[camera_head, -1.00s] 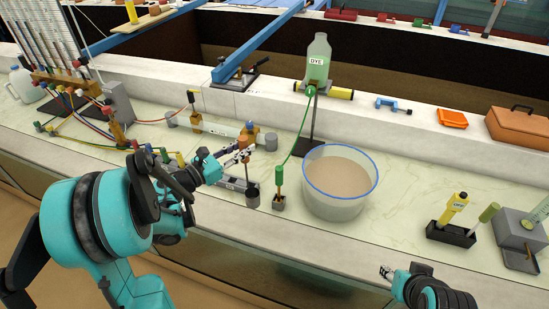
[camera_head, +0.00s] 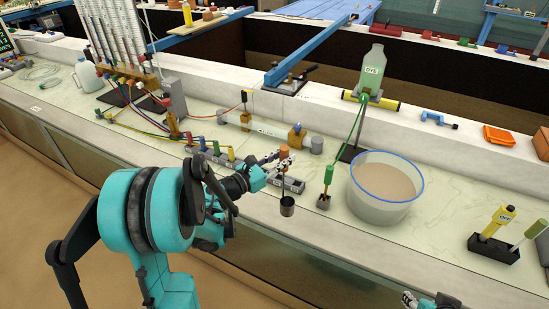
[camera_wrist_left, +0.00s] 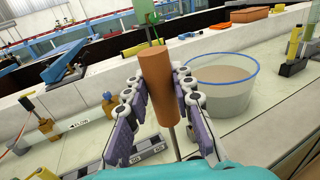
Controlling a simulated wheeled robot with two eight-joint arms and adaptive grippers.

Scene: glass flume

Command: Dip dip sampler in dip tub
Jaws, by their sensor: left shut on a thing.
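The dip sampler has an orange-brown handle (camera_head: 284,152), a thin rod and a dark cup (camera_head: 287,206) at its lower end. My left gripper (camera_head: 277,161) is shut on the handle, holding the sampler about upright, near the bench's front edge. In the left wrist view the handle (camera_wrist_left: 160,85) stands between both finger pads, and the cup is hidden. The dip tub (camera_head: 385,207) is a clear round tub with a blue rim and murky brown liquid, to the right of the sampler, apart from it. My right gripper (camera_head: 409,300) shows only partly at the bottom edge.
A green-handled probe (camera_head: 327,178) in a small stand is between the sampler and the tub. The dye bottle (camera_head: 370,72) stands behind the tub. A yellow tool (camera_head: 498,220) in a black holder is to the right.

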